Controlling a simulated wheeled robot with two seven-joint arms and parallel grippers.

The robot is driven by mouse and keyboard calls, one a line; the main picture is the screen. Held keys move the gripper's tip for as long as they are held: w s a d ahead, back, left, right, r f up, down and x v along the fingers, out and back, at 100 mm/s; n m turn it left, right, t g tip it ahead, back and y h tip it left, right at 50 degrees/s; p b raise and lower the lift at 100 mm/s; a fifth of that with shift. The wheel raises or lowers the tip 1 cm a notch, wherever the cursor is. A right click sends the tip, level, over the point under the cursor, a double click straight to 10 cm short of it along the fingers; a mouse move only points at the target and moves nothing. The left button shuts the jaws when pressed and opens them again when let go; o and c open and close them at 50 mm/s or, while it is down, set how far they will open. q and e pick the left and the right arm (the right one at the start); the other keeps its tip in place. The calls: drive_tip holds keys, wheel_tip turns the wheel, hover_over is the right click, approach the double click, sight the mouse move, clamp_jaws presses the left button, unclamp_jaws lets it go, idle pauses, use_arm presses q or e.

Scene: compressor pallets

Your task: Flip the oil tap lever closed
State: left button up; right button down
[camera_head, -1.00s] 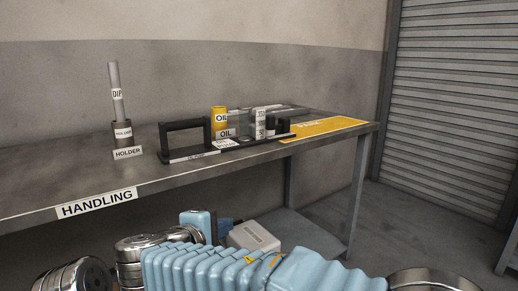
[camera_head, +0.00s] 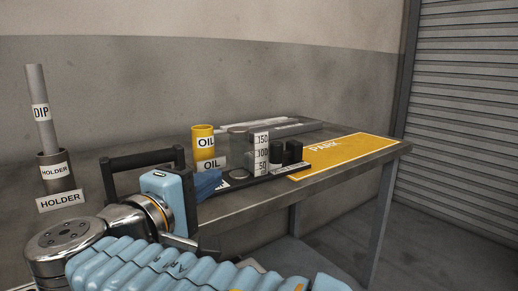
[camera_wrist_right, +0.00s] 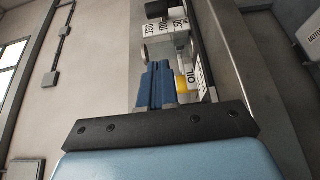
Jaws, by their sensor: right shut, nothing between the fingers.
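The yellow oil container (camera_head: 203,142) stands on the bench beside a clear cylinder (camera_head: 239,142) with a white 150/100/50 scale (camera_head: 261,153). I cannot make out the tap lever; my gripper covers part of that area. My right gripper (camera_head: 212,182) is shut and empty, its blue fingers pointing right, in front of the oil container's foot. In the right wrist view the shut fingers (camera_wrist_right: 157,82) point toward the scale, with the yellow container partly hidden behind them. I cannot tell whether they touch anything. My left gripper is not in view.
Black knobs (camera_head: 286,153) stand right of the scale. The yellow park area (camera_head: 345,153) is clear at the bench's right end.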

sight(275, 147)
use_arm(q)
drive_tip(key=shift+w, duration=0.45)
use_arm(e)
drive_tip(key=shift+w, duration=0.45)
drive_tip(key=shift+w+d, duration=0.2)
drive_tip(key=shift+w, duration=0.2)
drive_tip(key=x, duration=0.8)
drive_tip(key=shift+w+d, duration=0.1)
drive_tip(key=d, duration=0.1)
drive_tip(key=w+d, duration=0.1)
drive_tip(key=d, duration=0.1)
drive_tip(key=shift+w+d, duration=0.1)
drive_tip(key=shift+w, duration=0.2)
use_arm(q)
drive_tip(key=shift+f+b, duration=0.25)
drive_tip(key=shift+b, duration=0.05)
use_arm(e)
drive_tip(key=shift+w+d, duration=0.2)
drive_tip(key=shift+d, duration=0.25)
